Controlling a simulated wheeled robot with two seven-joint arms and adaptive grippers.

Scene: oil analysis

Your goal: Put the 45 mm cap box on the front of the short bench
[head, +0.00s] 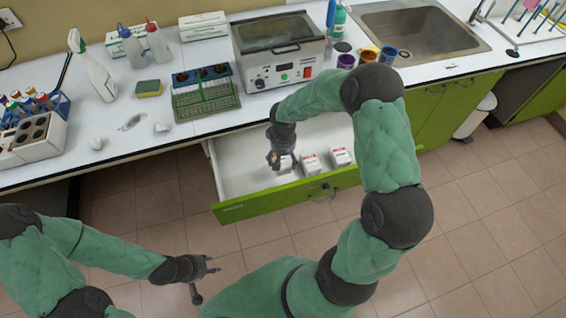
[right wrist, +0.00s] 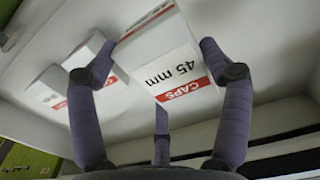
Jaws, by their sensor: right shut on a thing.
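The 45 mm cap box (right wrist: 168,58) is white with red bands and reads "CAPS 45 mm" in the right wrist view. My right gripper (right wrist: 165,75) is shut on it, with fingers on either side. In the head view my right gripper (head: 283,160) is inside the open drawer (head: 235,178), at its left part, and mostly covers the box. Whether the box touches the drawer floor I cannot tell. My left gripper (head: 203,268) is low at the left, away from the bench, and its finger opening is too small to tell.
Two more white and red boxes (head: 311,163) (head: 341,156) stand right of my right gripper in the drawer. The bench above carries a green rack (head: 205,100), a heating bath (head: 278,50), a sponge (head: 149,88) and bottles. Its front edge is partly clear left of the drawer.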

